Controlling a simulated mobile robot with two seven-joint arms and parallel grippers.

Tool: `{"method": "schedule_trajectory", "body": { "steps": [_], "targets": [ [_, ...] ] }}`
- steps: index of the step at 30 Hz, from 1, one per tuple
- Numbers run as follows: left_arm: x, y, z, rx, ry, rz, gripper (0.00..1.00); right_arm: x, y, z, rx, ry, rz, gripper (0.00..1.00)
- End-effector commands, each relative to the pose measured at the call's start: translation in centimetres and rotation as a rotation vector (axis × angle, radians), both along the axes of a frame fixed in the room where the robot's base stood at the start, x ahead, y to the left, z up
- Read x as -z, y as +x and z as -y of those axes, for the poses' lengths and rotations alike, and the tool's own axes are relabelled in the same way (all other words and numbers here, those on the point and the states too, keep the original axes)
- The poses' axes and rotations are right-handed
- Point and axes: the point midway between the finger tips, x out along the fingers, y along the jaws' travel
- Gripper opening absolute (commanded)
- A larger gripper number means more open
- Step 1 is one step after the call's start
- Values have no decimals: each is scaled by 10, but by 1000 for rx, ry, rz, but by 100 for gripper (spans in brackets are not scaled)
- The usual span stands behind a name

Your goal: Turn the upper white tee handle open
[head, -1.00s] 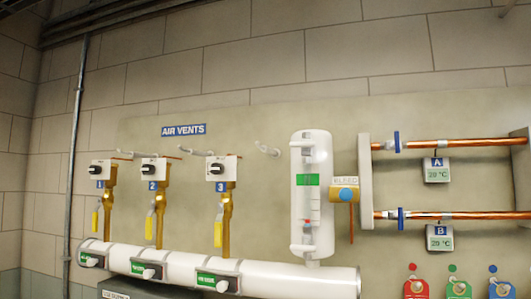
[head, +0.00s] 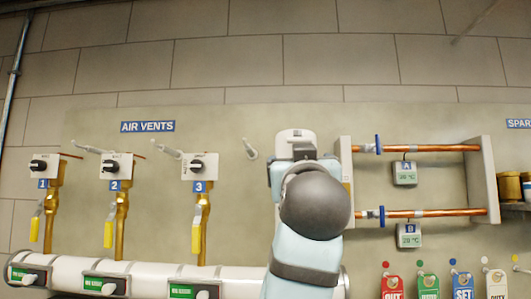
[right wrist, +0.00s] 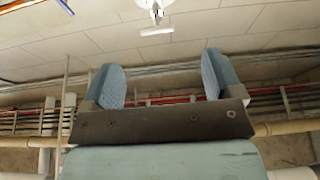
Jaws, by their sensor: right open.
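The white cylinder (head: 294,137) on the wall shows only its top in the head view. My arm rises in front of it and covers the rest. I cannot clearly make out the upper white tee handle, and the lower part of the cylinder is hidden. My right gripper (right wrist: 160,75) shows in the right wrist view with its two blue fingers wide apart and nothing between them. In the head view its fingers cannot be made out. My left gripper is not in view.
Right of the cylinder are copper pipes with blue valves (head: 378,144) and temperature displays (head: 405,174). Left are yellow-handled air vents (head: 202,205) above a white horizontal pipe (head: 235,275). Coloured tags (head: 392,287) hang lower right. Bare wall (head: 240,110) lies above.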

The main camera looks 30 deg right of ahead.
Motion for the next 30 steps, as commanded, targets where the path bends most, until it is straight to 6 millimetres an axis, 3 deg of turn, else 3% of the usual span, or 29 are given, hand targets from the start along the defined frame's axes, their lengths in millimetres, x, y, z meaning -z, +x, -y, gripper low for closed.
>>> {"method": "schedule_trajectory", "body": {
  "steps": [3,8,22,30],
  "targets": [
    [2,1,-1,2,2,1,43,-15,-17,3,8,21,26,85],
    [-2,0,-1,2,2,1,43,-24,-13,8,12,26,28,85],
    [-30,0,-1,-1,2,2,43,-60,60,52,12,24,26,85],
    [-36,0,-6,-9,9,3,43,-71,85,68,11,24,28,85]
  ]
}}
